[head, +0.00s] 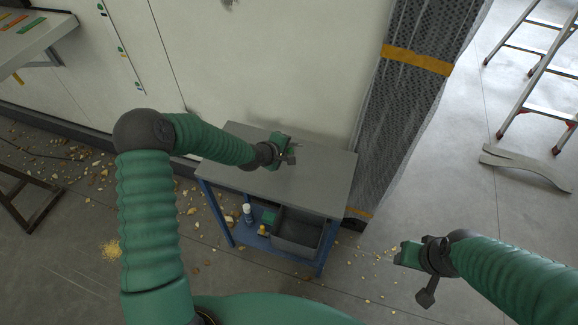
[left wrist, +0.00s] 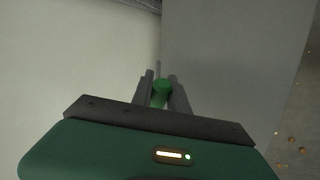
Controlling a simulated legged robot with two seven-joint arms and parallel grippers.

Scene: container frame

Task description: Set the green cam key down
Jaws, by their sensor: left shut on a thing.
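The green cam key (left wrist: 161,88) shows in the left wrist view, between the two fingers of my left gripper (left wrist: 160,92). A thin grey rod reaches beyond its round green head. My left gripper (head: 290,153) is shut on it, above the grey top of the small table (head: 315,178) in the head view. I cannot tell whether the key touches the tabletop. In the head view the key is too small to make out clearly. My right gripper (head: 415,275) is at the lower right, over the floor and away from the table; its finger opening is unclear.
The table's blue lower shelf holds a dark grey bin (head: 298,232), a white bottle (head: 247,212) and small green and yellow items. A pale wall (head: 270,60) stands behind the table. A mesh-covered column (head: 405,110) rises at its right. A ladder (head: 540,70) stands far right.

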